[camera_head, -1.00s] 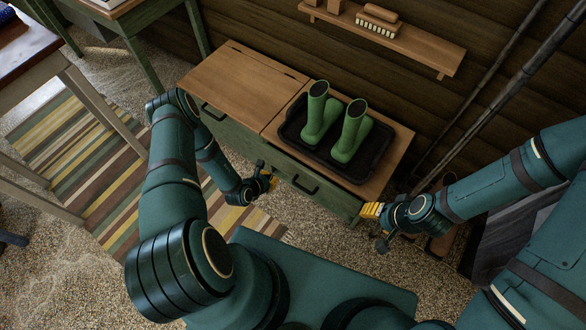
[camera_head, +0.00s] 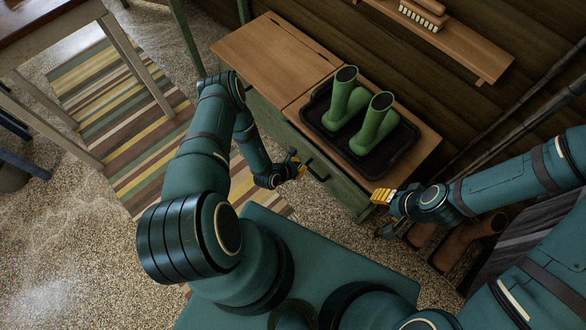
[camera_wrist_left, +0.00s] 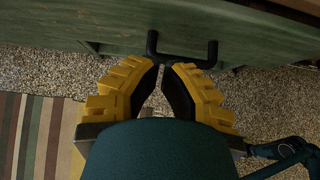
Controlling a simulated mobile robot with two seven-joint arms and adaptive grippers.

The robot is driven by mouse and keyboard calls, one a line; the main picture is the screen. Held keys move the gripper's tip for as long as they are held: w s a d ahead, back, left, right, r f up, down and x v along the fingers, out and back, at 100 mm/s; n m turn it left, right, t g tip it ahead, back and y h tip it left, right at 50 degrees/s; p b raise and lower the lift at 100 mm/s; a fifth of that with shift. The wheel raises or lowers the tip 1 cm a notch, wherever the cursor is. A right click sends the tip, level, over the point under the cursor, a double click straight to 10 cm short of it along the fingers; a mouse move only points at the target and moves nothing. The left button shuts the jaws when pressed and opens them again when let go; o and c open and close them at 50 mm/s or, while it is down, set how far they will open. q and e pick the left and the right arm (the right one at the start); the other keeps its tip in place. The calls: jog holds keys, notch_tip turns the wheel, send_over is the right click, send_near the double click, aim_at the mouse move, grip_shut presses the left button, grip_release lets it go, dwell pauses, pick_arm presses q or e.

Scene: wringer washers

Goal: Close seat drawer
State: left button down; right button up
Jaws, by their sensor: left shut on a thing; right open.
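The seat is a wooden-topped green bench (camera_head: 262,57) with drawer fronts. The right-hand drawer front (camera_head: 338,186) has a black bar handle (camera_head: 317,172), which also shows in the left wrist view (camera_wrist_left: 184,62). My left gripper (camera_head: 299,168) is at this handle. In the left wrist view its yellow fingers (camera_wrist_left: 165,68) close together at the handle's bar, shut on it; the exact contact is partly hidden by the fingers. I cannot tell how far the drawer stands out. My right gripper (camera_head: 380,210) is open and empty near the bench's front right corner.
A black tray (camera_head: 402,160) with two green boots (camera_head: 371,122) stands on the bench top. A wall shelf (camera_head: 470,50) holds a brush (camera_head: 419,18). A striped rug (camera_head: 130,125) lies left, near a table (camera_head: 60,25).

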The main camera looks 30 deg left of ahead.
aim_at(315, 157)
pick_arm(q)
jog(key=w, duration=0.1)
jog(key=w+d+f+b, duration=0.1)
jog(key=w, duration=0.1)
jog(key=w+f, duration=0.1)
jog(key=shift+w+d+f, duration=0.1)
jog(key=shift+w+d, duration=0.3)
jog(key=shift+w+d+b, duration=0.2)
jog(key=shift+w+b, duration=0.15)
jog(key=shift+w, duration=0.2)
pick_arm(e)
jog(key=shift+w+f, duration=0.25)
jog(key=shift+f, duration=0.85)
jog(key=shift+d+r, duration=0.1)
